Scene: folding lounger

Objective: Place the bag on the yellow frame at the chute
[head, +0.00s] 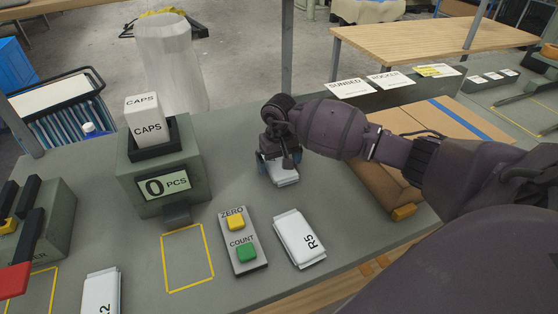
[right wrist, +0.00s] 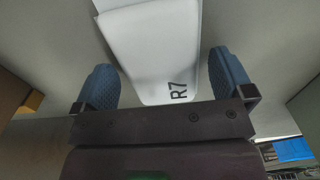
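A white bag marked R7 (right wrist: 150,45) lies on the grey bench under my right gripper; it also shows in the head view (head: 284,177). My right gripper (head: 277,160) points down over this bag. In the right wrist view its blue fingers stand apart, one on each side of the bag, and I see no clear grip. The yellow frame (head: 165,262) is an empty outline on the bench, just in front of the small chute (head: 178,215) of the counting machine (head: 163,167), which reads 0 PCS. My left gripper is not in view.
A bag marked R5 (head: 299,240) lies right of the button box (head: 241,241) with ZERO and COUNT. Another white bag (head: 102,292) lies at the front left. A cardboard box (head: 380,175) stands right of my gripper. A second yellow outline (head: 52,290) is at far left.

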